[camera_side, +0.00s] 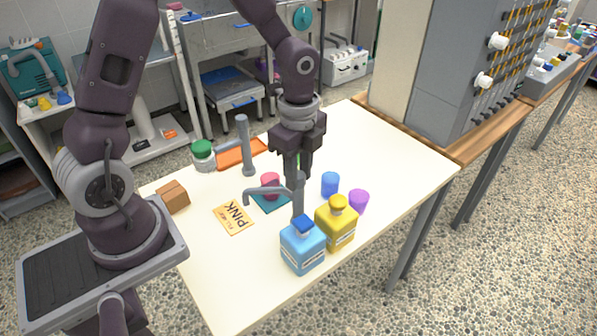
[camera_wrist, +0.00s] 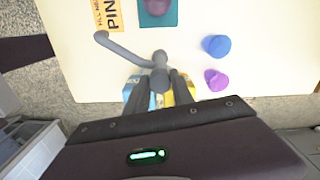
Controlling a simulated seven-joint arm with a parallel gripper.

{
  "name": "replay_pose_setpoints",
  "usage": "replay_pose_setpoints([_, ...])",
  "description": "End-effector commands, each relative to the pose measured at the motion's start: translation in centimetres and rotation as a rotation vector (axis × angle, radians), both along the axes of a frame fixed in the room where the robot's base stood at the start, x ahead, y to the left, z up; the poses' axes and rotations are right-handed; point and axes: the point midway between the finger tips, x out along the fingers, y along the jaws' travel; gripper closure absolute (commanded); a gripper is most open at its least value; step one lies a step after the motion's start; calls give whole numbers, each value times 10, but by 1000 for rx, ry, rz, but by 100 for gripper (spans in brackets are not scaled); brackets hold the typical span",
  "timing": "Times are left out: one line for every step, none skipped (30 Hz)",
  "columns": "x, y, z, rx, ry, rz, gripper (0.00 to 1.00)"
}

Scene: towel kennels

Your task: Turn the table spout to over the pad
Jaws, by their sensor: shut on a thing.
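The grey table spout (camera_side: 268,189) has an upright post with a curved arm reaching left. In the wrist view the spout arm (camera_wrist: 125,48) points up and left, its tip near the card and left of the pad. The teal pad (camera_side: 262,206) lies on the table behind the spout, with a red cup (camera_side: 270,184) on it. The pad also shows at the top of the wrist view (camera_wrist: 158,21). My gripper (camera_side: 297,176) points down and is shut on the upper part of the spout, its fingers (camera_wrist: 158,92) on either side.
Blue (camera_side: 303,246) and yellow (camera_side: 336,226) bottles stand close in front of the post. Blue (camera_side: 330,184) and purple (camera_side: 359,201) cups stand right. A "PINK" card (camera_side: 233,217) lies left. Behind are another grey post (camera_side: 244,146), a green-lidded jar (camera_side: 203,155) and an orange mat (camera_side: 240,154).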

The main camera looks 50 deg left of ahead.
Motion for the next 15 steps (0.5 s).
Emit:
replay_pose_setpoints([1, 1, 1, 0, -3, -40, 100])
replay_pose_setpoints([1, 1, 1, 0, -3, -69, 100])
replay_pose_setpoints([1, 0, 1, 0, -3, -107, 100])
replay_pose_setpoints([1, 0, 1, -1, -2, -135, 100])
replay_pose_setpoints([1, 1, 1, 0, -2, -164, 100])
replay_pose_setpoints([1, 0, 1, -1, -2, -203, 100])
replay_pose_setpoints([1, 1, 1, 0, -2, -230, 100])
replay_pose_setpoints([1, 1, 1, 0, -2, -259, 100])
replay_pose_setpoints([1, 1, 1, -1, -3, -297, 100])
replay_pose_setpoints([1, 1, 1, 0, -3, -325, 100])
replay_pose_setpoints([1, 0, 1, 1, -4, -355, 100])
replay_pose_setpoints([1, 1, 1, 0, -3, -392, 100])
replay_pose_setpoints([1, 1, 1, 0, -3, -420, 100])
replay_pose_setpoints([1, 0, 1, 0, -3, -450, 100])
replay_pose_setpoints([1, 1, 1, 0, -2, -486, 100])
